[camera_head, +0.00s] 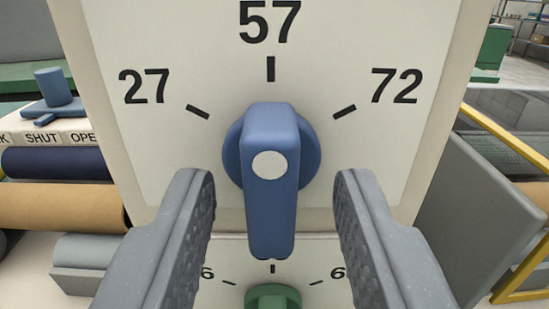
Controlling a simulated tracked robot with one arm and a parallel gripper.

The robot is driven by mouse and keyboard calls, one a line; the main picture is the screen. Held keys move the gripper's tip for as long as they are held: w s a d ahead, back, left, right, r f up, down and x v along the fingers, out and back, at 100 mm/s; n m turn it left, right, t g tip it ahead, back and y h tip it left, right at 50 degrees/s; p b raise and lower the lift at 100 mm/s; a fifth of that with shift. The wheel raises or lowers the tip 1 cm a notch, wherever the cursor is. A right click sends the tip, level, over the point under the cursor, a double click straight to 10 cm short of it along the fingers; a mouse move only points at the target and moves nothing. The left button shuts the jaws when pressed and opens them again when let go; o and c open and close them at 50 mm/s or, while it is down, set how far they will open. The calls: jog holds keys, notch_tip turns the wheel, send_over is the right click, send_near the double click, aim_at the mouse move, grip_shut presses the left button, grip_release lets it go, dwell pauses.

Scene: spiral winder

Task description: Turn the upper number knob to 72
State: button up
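The upper number knob (270,195) is blue with a round base and a long bar handle. A white dot sits on the bar, which stands upright in the picture. The pale dial plate (190,60) carries 27 at left, 57 at top and 72 (397,86) at right, each with a tick. The bar's upper end lies below the 57 tick. My gripper (272,205) is open, with one grey finger on each side of the bar and a visible gap to it on both sides.
A green knob (272,297) with its own dial sits below, partly cut off. At left are a blue lever (54,92) by SHUT lettering, and blue and tan rolls (65,205). At right are a grey panel (475,215) and a yellow frame (515,133).

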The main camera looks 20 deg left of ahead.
jog(key=shift+w+a, duration=0.15)
jog(key=shift+w, duration=0.25)
grip_shut()
